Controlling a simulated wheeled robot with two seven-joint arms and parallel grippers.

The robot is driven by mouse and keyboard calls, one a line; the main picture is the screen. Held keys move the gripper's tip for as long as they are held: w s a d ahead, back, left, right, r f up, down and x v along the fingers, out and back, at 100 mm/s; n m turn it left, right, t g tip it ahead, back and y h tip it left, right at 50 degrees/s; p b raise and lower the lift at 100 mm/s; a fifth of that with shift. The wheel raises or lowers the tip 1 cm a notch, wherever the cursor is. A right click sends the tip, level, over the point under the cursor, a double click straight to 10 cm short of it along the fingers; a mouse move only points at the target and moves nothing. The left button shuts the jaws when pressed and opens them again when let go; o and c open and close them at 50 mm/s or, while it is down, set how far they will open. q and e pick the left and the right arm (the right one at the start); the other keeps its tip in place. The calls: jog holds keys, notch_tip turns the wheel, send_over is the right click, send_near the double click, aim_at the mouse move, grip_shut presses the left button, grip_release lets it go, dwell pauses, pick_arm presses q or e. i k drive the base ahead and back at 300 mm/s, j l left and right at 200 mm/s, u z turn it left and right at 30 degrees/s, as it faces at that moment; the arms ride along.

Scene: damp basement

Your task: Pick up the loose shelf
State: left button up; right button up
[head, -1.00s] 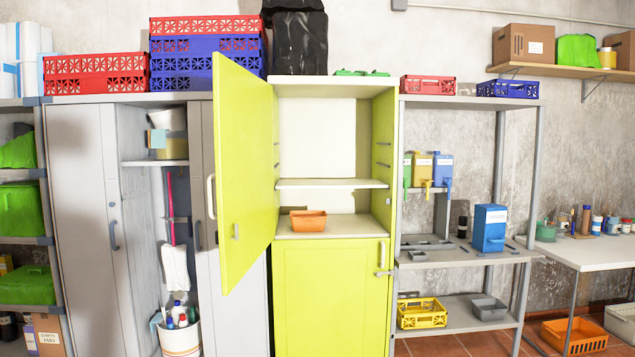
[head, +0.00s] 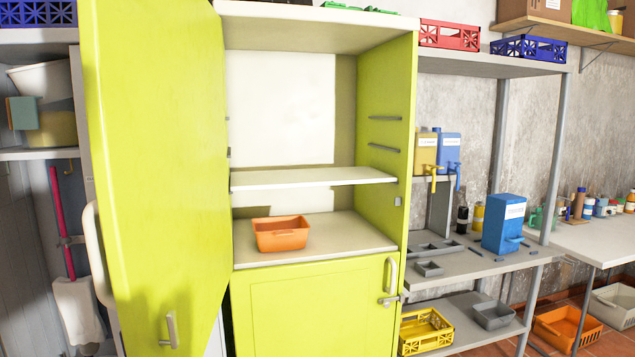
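The shelf (head: 313,178) is a thin white board lying level across the inside of the yellow-green cabinet (head: 384,215), about midway up its open upper compartment. Above it, dark support strips show on the cabinet's right inner wall. Below it, an orange bin (head: 281,234) stands on the compartment floor. The upper door (head: 155,170) stands open to the left, and the lower door (head: 318,312) is shut. Neither of my grippers is in the head view.
A grey rack (head: 470,262) with a blue dispenser (head: 503,224), small grey trays and a yellow crate (head: 425,331) stands close on the right. The open door juts forward on the left. The space above the shelf is empty.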

aim_at(255, 180)
jog(key=i+j, duration=0.1)
jog(key=i+u, duration=0.1)
jog(key=u, duration=0.15)
jog(key=i+l+u, duration=0.4)
jog(key=l, duration=0.2)
jog(key=l+u, duration=0.2)
jog(key=l, duration=0.15)
jog(key=i+l+u, duration=0.15)
jog(key=l, duration=0.2)
